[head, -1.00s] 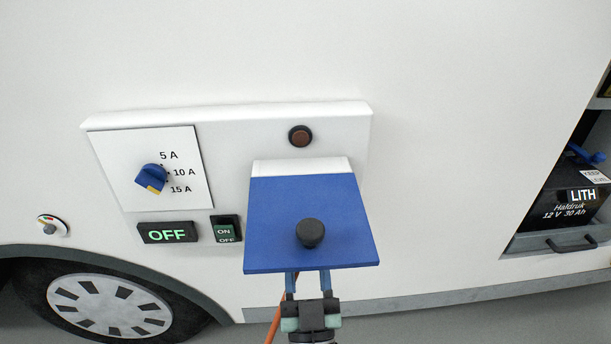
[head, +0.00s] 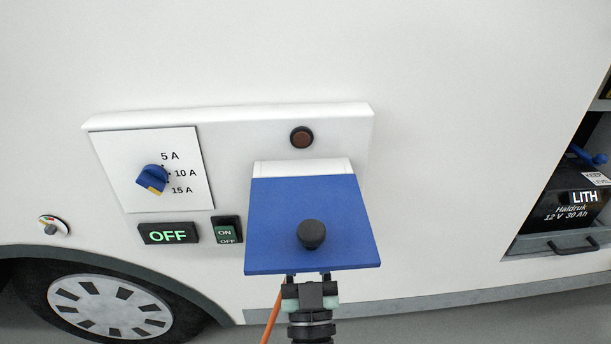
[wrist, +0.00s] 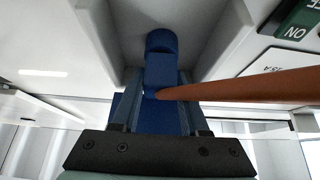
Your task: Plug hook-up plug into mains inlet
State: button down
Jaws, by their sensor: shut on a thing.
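The blue hinged flap (head: 300,215) with a black knob (head: 311,234) is raised over the mains inlet and sticks out from the wall. The flap hides the inlet in the head view. My gripper (head: 309,278) is below the flap's front edge, its fingertips hidden under it. In the wrist view my gripper (wrist: 160,112) is shut on the blue hook-up plug (wrist: 161,70), whose front end points into a pale recess (wrist: 190,30). I cannot tell whether the plug touches the inlet. An orange cable (wrist: 245,87) crosses in front of the plug.
Left of the flap are a blue rotary selector (head: 152,179), a lit OFF display (head: 168,233) and an ON/OFF switch (head: 227,230). A round brown button (head: 301,137) sits above. An open battery compartment (head: 570,200) is at right. The wall between is clear.

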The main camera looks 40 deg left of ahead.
jog(key=shift+w+a, duration=0.15)
jog(key=shift+c, duration=1.7)
grip_release()
jog(key=b+v, duration=0.1)
jog(key=v, duration=1.2)
